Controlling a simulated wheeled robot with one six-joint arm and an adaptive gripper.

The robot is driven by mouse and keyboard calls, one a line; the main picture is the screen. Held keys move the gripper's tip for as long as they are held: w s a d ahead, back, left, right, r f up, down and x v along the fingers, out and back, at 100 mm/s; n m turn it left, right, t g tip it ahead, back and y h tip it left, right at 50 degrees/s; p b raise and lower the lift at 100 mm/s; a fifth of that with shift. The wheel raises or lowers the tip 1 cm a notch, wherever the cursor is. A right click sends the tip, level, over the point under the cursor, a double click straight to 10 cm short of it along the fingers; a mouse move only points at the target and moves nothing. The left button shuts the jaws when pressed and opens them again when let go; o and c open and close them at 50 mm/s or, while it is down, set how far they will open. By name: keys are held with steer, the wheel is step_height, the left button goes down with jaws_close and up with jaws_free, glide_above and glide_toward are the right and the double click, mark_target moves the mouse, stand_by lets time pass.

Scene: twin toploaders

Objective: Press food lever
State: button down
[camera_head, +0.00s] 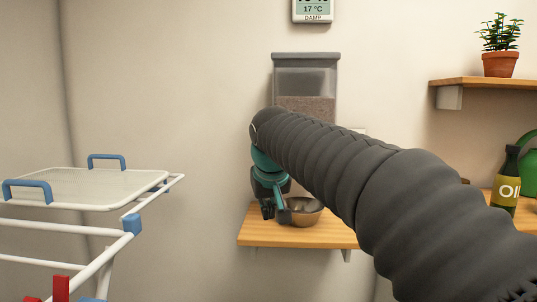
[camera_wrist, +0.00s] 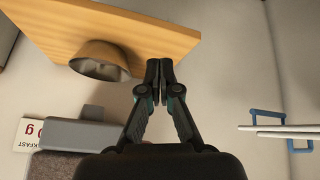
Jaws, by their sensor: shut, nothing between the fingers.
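The food dispenser (camera_head: 306,82) is a clear grey-lidded hopper with brown food, fixed to the wall above a wooden shelf (camera_head: 262,236). My arm covers its lower part in the head view, so I cannot make out the lever there. In the wrist view the dispenser's grey body (camera_wrist: 85,135) is at lower left, with a small grey piece above it that may be the lever or spout. A metal bowl (camera_head: 306,217) stands on the shelf and also shows in the wrist view (camera_wrist: 98,64). My gripper (camera_head: 273,213) (camera_wrist: 159,66) is shut and empty, pointing down left of the bowl.
A drying rack (camera_head: 95,190) with blue handles stands at left. A white label card (camera_wrist: 32,131) is beside the dispenser. At right are a dark oil bottle (camera_head: 506,182) and a potted plant (camera_head: 501,62). Bare wall lies between rack and dispenser.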

steer(key=w+a+r+m+t, duration=0.1)
steer(key=w+a+r, duration=0.2)
steer(key=r, duration=0.3)
steer(key=w+a+r+t, duration=0.1)
steer(key=w+a+r, duration=0.15)
steer(key=r, duration=0.35)
steer(key=s+d+r+m+h, duration=0.1)
steer(key=s+d+r+m, duration=0.2)
steer(key=r, duration=0.6)
steer(key=shift+d+t+p, duration=0.3)
steer(key=shift+d, duration=0.45)
steer(key=x, duration=1)
step_height(320, 180, down, 3)
steer(key=shift+s+r+b, duration=0.1)
steer(key=shift+b, duration=0.45)
steer(key=shift+f, duration=0.6)
